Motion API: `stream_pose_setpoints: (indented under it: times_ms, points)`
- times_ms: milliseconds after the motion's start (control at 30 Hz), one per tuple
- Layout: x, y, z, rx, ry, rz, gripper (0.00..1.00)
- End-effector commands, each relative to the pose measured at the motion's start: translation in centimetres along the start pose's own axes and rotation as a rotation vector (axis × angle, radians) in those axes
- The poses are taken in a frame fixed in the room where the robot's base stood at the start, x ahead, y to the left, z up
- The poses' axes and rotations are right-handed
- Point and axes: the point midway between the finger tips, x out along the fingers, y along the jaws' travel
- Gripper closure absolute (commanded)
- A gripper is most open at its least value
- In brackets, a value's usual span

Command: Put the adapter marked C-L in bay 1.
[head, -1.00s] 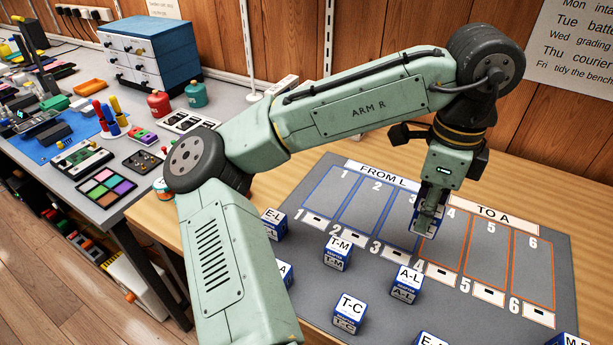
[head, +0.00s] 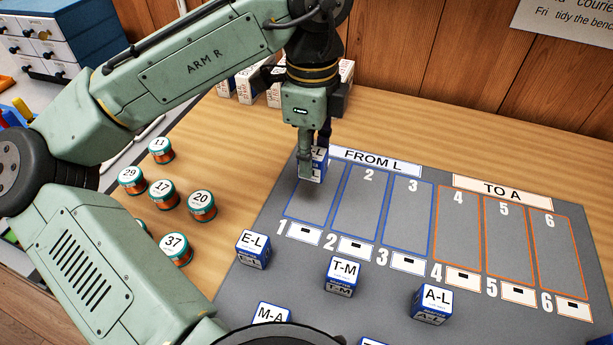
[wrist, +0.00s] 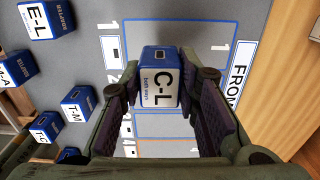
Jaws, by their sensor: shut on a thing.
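My gripper (head: 312,168) is shut on the C-L adapter (wrist: 160,82), a small blue and white box. In the wrist view its C-L label faces the camera between the two fingers. In the head view the adapter (head: 319,164) is partly hidden by the fingers and shows at the upper end of bay 1 (head: 308,206), a blue-outlined space on the grey mat. Whether it touches the mat or hangs above it I cannot tell. Bay 1 shows no other box in it.
Bays 2 (head: 362,200) and 3 (head: 408,210) and the orange bays 4 to 6 are empty. Boxes E-L (head: 253,249), T-M (head: 342,275), A-L (head: 431,304) and M-A (head: 271,315) stand in front. Several numbered jars (head: 162,194) stand left; white boxes (head: 240,88) stand behind.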

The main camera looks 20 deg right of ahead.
Motion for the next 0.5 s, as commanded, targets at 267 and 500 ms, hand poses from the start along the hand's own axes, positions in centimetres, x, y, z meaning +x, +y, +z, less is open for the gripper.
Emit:
stream_pose_setpoints:
  times_ms: [267, 500]
  points:
    - [3.1, 0.0, 0.0, -0.001, 0.001, -0.001, 0.94]
    - [6.2, 0.0, 0.0, -0.002, 0.001, 0.0, 0.94]
